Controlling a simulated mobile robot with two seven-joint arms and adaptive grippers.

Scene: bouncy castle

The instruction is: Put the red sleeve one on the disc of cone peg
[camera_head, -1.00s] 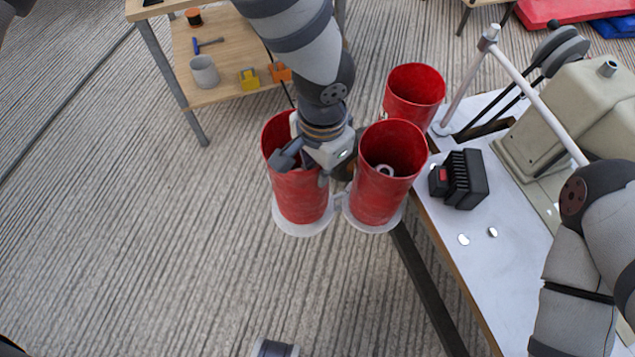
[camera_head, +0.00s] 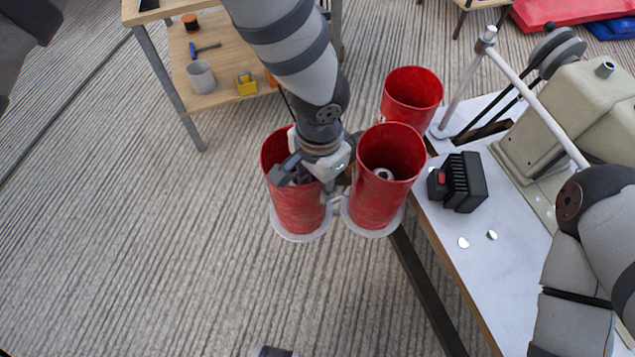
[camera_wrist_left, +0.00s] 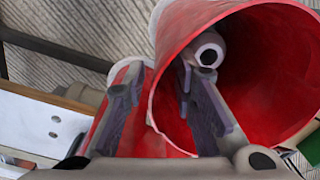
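The left red sleeve (camera_head: 300,208) stands upright over a white disc (camera_head: 305,237), around a grey peg (camera_wrist_left: 208,52) seen in the left wrist view. My left gripper (camera_wrist_left: 160,85) is at its rim, one finger inside and one outside; a gap shows between the fingers and the thin wall. Its fingers are partly hidden in the head view. A second red sleeve (camera_head: 378,205) stands on the adjoining white disc (camera_head: 370,230), around a pale peg (camera_head: 383,174). A third red sleeve (camera_head: 411,98) stands behind, its base hidden. My right gripper is out of view.
A white-topped table (camera_head: 480,265) at right holds a black ribbed block (camera_head: 458,182), two small shiny discs and a beige machine (camera_head: 575,115). A wooden shelf table (camera_head: 215,90) is at upper left. The floor at left is clear.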

